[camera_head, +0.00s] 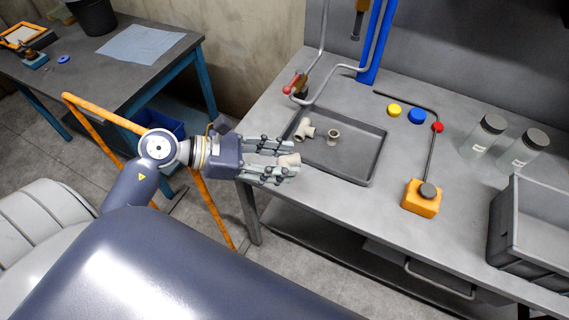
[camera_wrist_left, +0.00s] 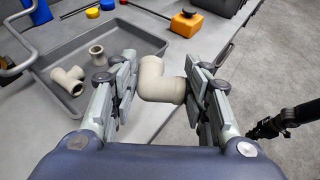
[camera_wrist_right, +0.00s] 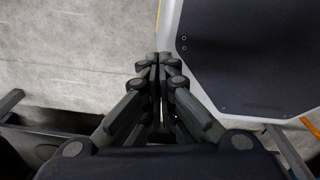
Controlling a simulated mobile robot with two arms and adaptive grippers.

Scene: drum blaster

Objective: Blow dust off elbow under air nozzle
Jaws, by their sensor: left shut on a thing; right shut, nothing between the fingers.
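A beige pipe elbow (camera_head: 289,160) is held between the fingertips of my left gripper (camera_head: 281,162), left of the grey tray (camera_head: 362,174) and near the table's left edge. A bent grey air pipe (camera_head: 324,78) with a red-handled valve (camera_head: 291,83) stands behind the tray; which end is the nozzle is hard to tell. My right gripper (camera_wrist_right: 158,62) is shut and empty in the right wrist view, away from the table.
Two more beige fittings, a tee (camera_head: 305,130) and a short one (camera_head: 333,137), lie in the tray. To the right are a yellow box with a thin rod (camera_head: 421,198), yellow and blue caps, clear jars (camera_head: 484,135) and a grey bin (camera_head: 532,237). An orange frame (camera_head: 105,114) stands left.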

